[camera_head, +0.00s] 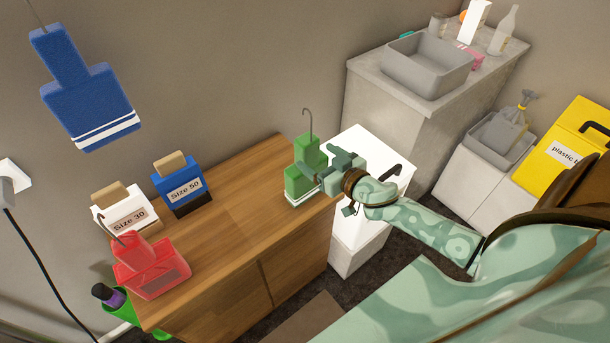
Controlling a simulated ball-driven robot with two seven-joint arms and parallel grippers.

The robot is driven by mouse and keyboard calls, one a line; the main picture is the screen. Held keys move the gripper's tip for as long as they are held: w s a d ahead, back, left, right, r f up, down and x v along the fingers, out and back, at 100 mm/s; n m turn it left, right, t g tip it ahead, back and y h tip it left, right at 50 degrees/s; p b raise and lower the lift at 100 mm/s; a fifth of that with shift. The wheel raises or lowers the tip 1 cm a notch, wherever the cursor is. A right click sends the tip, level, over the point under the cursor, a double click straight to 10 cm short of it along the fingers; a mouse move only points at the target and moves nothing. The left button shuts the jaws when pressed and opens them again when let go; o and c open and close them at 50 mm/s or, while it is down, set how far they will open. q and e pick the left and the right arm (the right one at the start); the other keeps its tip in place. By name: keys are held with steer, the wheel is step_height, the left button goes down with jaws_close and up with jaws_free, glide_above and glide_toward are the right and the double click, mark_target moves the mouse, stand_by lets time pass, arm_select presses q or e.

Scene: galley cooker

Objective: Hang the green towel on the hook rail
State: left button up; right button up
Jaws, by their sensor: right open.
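The green towel (297,184) stands upright near the right end of the wooden counter. It has a thin wire hook on top and a white stripe near its bottom edge. My right gripper (312,179) is open at the towel's right side, its fingers overlapping the towel in the picture. I cannot tell whether they touch it. A blue towel (88,104) of the same shape hangs at the upper left by a wire that runs out of the top of the picture. The hook rail itself does not show. My left gripper is not in view.
A red hooked towel (150,270) stands at the counter's (235,205) left end. Behind it are white (120,215) and blue (180,192) size-labelled boxes. A white cabinet (350,225) stands right of the counter.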

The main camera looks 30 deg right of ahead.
steer(key=shift+x, duration=1.2)
steer(key=x, duration=0.1)
steer(key=b+x, duration=0.1)
steer(key=x, duration=0.3)
steer(key=shift+w+d+f+b, duration=0.2)
steer(key=shift+f+b, duration=0.15)
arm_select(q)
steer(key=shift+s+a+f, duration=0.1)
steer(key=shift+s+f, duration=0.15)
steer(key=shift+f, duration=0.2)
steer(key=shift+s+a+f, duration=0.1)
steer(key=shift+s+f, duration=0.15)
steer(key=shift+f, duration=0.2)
arm_select(e)
steer(key=shift+s+r, duration=0.1)
steer(key=c, duration=1.4)
steer(key=shift+r, duration=0.1)
